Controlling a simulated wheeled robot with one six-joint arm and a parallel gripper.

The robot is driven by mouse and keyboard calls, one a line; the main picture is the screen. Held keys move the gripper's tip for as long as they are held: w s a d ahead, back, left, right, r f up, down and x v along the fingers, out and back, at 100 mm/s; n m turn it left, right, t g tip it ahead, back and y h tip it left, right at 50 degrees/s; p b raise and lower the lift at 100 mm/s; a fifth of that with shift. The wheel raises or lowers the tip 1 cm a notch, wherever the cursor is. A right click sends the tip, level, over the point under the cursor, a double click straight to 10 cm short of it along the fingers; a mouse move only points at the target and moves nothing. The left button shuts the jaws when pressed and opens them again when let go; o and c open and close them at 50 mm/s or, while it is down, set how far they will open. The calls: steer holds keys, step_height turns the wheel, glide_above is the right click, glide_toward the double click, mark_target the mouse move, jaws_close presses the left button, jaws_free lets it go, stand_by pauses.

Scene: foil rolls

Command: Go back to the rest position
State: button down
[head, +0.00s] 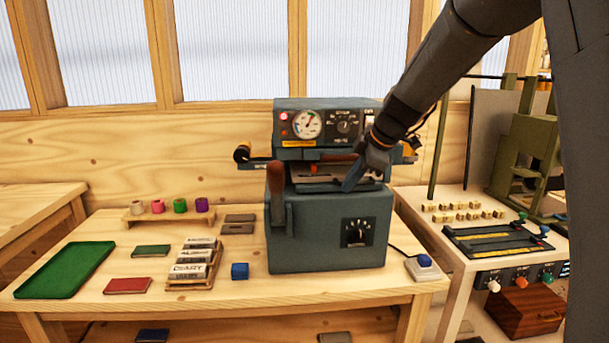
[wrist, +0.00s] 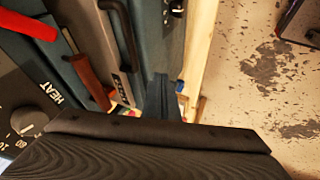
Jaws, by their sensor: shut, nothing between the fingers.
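My gripper (head: 351,182) is shut and empty at the front of the blue-grey foil press (head: 325,240), by the gap between its upper head and lower body. In the head view my arm reaches down to it from the upper right. In the wrist view the gripper tips (wrist: 165,92) point down beside the press, with a red handle (wrist: 90,82) to their left. I cannot tell whether the fingers touch the press. My dark wrist housing hides the lower part of the wrist view.
Foil rolls (head: 180,205) stand on a small wooden rack at the back left. A green tray (head: 66,270), a type holder (head: 192,270) and a blue block (head: 239,271) lie left of the press. A second bench (head: 470,205) with tools stands at the right.

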steer(key=s+f+b+v, duration=0.1)
steer(key=s+b+v, duration=0.25)
steer(key=v, duration=0.95)
steer(key=w+a+f+y+b, duration=0.1)
steer(key=w+a+f+b, duration=0.3)
steer(key=w+f, duration=0.65)
steer(key=s+d+f+m+g+h, duration=0.1)
steer(key=s+d+f+m, duration=0.1)
steer(key=s+f+m, duration=0.4)
steer(key=s+d+f+m+g+h+p, duration=0.1)
steer(key=s+f+m, duration=0.4)
steer(key=s, duration=1.2)
steer(key=s+d+f+m+g+h, duration=0.2)
steer(key=s+f+m, duration=0.4)
steer(key=s+f, duration=0.3)
steer(key=s+d+h, duration=0.1)
steer(key=s, duration=0.1)
steer(key=shift+s+f+m+g+p, duration=0.2)
steer(key=shift+s+m+g+p, duration=0.1)
steer(key=shift+s+g+p, duration=0.1)
